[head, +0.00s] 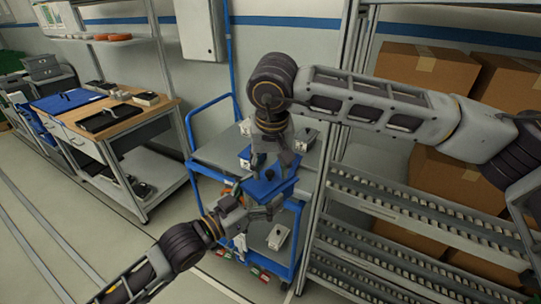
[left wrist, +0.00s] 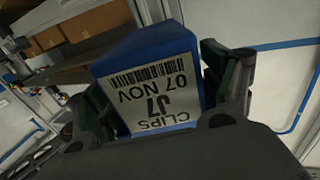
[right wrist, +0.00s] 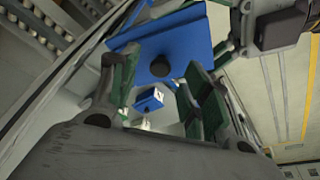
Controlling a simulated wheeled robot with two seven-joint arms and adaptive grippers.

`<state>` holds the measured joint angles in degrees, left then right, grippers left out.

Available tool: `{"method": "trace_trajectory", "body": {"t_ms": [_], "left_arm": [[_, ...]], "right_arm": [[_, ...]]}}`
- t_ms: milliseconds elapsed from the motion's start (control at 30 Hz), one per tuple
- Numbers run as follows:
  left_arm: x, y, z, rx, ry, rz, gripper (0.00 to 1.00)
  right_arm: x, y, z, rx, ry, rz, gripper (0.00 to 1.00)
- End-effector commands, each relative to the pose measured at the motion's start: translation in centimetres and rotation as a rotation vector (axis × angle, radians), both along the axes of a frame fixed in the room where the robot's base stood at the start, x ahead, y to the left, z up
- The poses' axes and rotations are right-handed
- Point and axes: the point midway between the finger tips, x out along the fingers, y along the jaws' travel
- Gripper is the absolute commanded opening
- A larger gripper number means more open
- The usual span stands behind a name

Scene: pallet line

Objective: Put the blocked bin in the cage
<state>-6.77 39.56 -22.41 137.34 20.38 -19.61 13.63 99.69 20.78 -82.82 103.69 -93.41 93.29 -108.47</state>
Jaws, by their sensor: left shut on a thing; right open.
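A blue bin (left wrist: 150,50) is held in my left gripper (head: 262,205). In the left wrist view its white label, upside down, reads "CLIPS J7 07 NOV", and the fingers are on either side. In the head view the blue bin (head: 270,188) is over the trolley, with a dark knob on its blue top. My right gripper (head: 273,160) is open just above it. In the right wrist view the blue top (right wrist: 175,35) and black knob (right wrist: 160,68) lie between and beyond the open fingers. I cannot make out a cage, nor tell which bin is blocked.
A blue-framed trolley (head: 205,160) holds a small blue bin (head: 246,158) and grey bins (head: 304,139) on top, another grey bin (head: 278,236) below. A roller rack (head: 420,215) with cartons stands close on the right. A workbench (head: 140,115) stands left. Floor is clear at lower left.

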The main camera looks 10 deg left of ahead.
Motion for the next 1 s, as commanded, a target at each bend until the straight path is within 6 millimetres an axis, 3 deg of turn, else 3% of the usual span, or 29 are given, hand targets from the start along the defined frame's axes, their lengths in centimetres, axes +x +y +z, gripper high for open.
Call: {"method": "trace_trajectory", "body": {"t_ms": [233,633,1000], "left_arm": [[0.0,0.0,0.2,-0.002,-0.004,-0.001,0.4],[0.0,0.0,0.2,-0.002,-0.004,-0.001,0.4],[0.0,0.0,0.2,-0.002,-0.004,0.0,0.4]], "right_arm": [[0.5,0.1,-1.8,0.0,0.001,0.0,0.47],[0.6,0.1,-2.1,0.0,0.0,-0.001,0.47],[0.6,0.1,-2.1,0.0,0.0,-0.001,0.0]]}}
